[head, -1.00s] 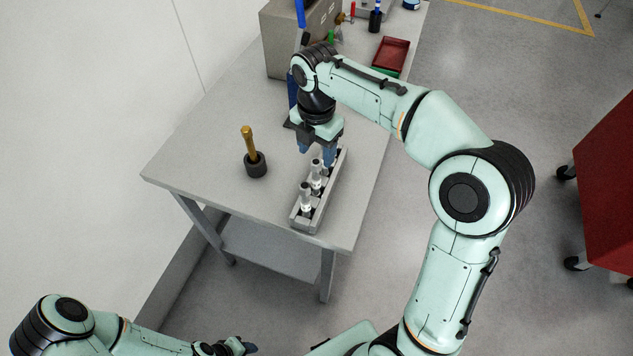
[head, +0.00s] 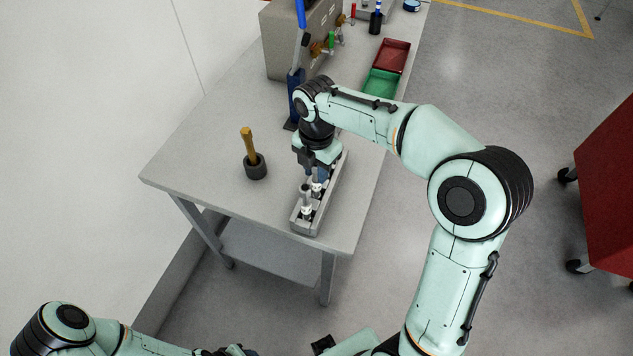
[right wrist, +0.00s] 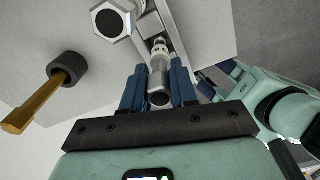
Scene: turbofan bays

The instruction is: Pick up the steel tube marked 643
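A narrow grey rack (head: 335,187) near the table's front right corner holds steel tubes standing upright. The front tube (head: 305,196) is free of my gripper. My right gripper (head: 318,175) is down over the rack, behind the front tube. In the right wrist view its blue fingers (right wrist: 159,82) lie close on both sides of a steel tube (right wrist: 159,57), with no clear gap. Another tube's hexagonal end (right wrist: 112,21) shows beside it. I cannot read any number. The rack's far part is partly hidden by my gripper. My left gripper (head: 236,350) is barely visible at the bottom edge.
Behind are a grey box (head: 290,45), a red tray (head: 391,55) and a green tray (head: 382,83). The table's front left is clear.

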